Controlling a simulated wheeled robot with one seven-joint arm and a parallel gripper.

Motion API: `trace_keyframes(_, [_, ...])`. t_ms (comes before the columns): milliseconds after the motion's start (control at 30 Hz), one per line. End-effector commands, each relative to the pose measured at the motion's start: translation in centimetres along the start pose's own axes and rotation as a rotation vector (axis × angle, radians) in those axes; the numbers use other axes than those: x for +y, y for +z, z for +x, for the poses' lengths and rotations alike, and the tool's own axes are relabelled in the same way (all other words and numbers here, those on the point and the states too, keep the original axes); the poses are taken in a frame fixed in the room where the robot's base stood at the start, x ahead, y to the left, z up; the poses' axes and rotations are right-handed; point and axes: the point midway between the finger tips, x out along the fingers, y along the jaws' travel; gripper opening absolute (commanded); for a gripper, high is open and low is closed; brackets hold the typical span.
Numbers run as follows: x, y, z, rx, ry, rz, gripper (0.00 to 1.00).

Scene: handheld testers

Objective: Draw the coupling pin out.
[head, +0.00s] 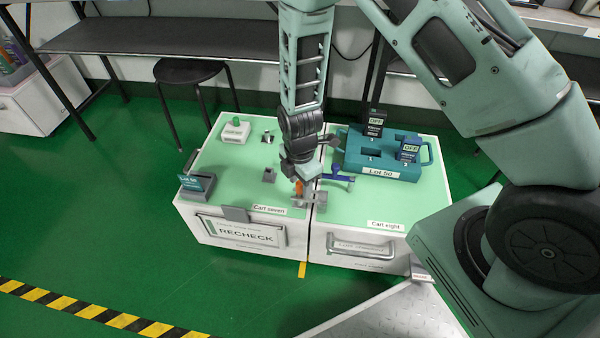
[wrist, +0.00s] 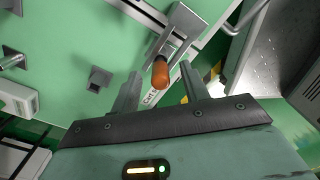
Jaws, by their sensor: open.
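The coupling pin has an orange grip (head: 299,187) and sits at the grey metal coupling bracket (head: 320,198) over the seam between Cart seven (head: 235,180) and Cart eight (head: 385,205). In the wrist view the orange grip (wrist: 160,74) shows between my fingertips, with the bracket (wrist: 184,22) behind it. My gripper (head: 301,176) is open and empty, pointing down just above the pin. In the wrist view one finger of my gripper (wrist: 158,82) is on each side of the grip, with gaps. The pin's shank is hidden.
A blue handle-like part (head: 338,176) lies close right of my gripper. A teal Lot 50 tray (head: 412,172) with dark testers stands on Cart eight.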

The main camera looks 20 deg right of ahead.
Motion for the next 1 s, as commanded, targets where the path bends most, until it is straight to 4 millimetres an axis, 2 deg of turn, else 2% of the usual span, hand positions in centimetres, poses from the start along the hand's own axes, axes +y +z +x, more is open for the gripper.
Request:
trace_keyframes(33, [-0.02,0.0,0.78,0.0,-0.001,0.0,0.45])
trace_keyframes(133, [0.0,0.0,1.39,0.0,0.0,-0.001,0.45])
trace_keyframes(500, [0.0,0.0,1.67,0.0,0.0,-0.001,0.45])
trace_keyframes(667, [0.0,0.0,1.67,0.0,0.0,-0.001,0.01])
trace_keyframes(733, [0.0,0.0,1.66,0.0,0.0,-0.001,0.0])
trace_keyframes(767, [0.0,0.0,1.66,0.0,0.0,-0.001,0.14])
trace_keyframes(800, [0.0,0.0,1.66,0.0,0.0,-0.001,0.02])
trace_keyframes(833, [0.0,0.01,1.66,0.0,0.0,-0.001,0.0])
trace_keyframes(1000, [0.0,0.01,1.49,0.0,0.0,-0.001,0.0])
